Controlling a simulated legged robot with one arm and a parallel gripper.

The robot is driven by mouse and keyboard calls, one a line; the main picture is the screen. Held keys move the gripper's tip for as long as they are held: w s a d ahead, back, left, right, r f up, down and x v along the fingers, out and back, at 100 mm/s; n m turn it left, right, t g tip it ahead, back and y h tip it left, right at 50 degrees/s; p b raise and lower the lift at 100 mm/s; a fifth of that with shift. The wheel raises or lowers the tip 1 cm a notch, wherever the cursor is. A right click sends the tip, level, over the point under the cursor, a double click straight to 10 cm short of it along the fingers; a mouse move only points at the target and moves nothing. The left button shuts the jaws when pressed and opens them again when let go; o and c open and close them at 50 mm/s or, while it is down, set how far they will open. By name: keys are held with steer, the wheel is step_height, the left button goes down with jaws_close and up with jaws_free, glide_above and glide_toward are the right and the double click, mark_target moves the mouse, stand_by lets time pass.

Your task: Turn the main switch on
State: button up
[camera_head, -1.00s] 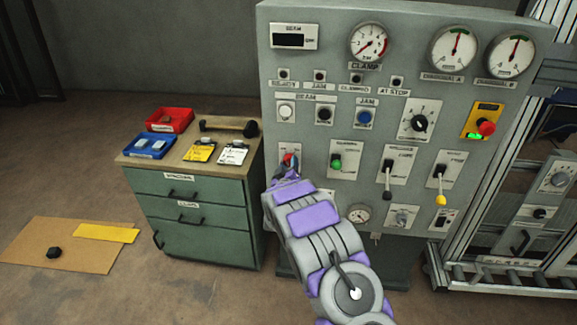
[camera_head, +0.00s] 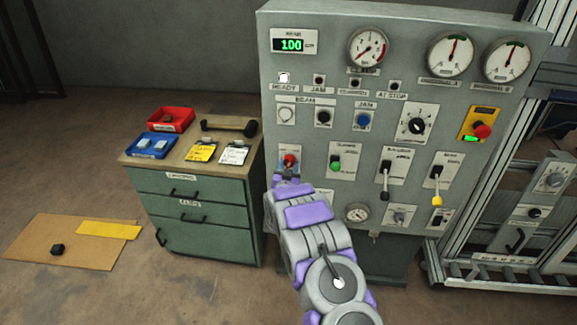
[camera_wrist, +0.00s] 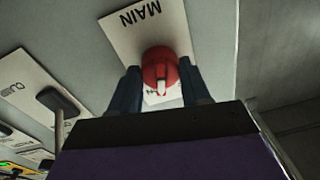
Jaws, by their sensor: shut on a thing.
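The main switch is a red rotary knob (camera_wrist: 161,68) on a white plate marked MAIN (camera_wrist: 140,24), which appears upside down in the wrist view. My gripper (camera_wrist: 160,88) is shut on the knob, with one dark finger on each side of it. A white mark on the knob lines up with the length of the plate. In the head view the red knob (camera_head: 289,160) shows just above my gripper (camera_head: 287,176) at the panel's left side.
The grey panel (camera_head: 330,100) carries gauges, buttons and two levers (camera_head: 386,178) to the right of the knob. A red emergency button (camera_head: 482,130) sits on a yellow plate at the right. A green drawer cabinet (camera_head: 200,215) stands close at left.

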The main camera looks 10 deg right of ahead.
steer(key=shift+a+f+m, duration=0.1)
steer(key=shift+f+m, duration=0.1)
steer(key=shift+m, duration=1)
steer(key=o, duration=0.9)
steer(key=shift+c, duration=0.2)
steer(key=shift+o, duration=1)
steer(key=shift+r+m, duration=0.1)
steer(key=shift+m, duration=0.2)
steer(key=shift+s, duration=0.1)
steer(key=p+v, duration=0.2)
steer(key=v, duration=1.5)
steer(key=shift+a+f+p, duration=0.25)
steer(key=shift+f+p, duration=0.05)
steer(key=shift+p, duration=0.05)
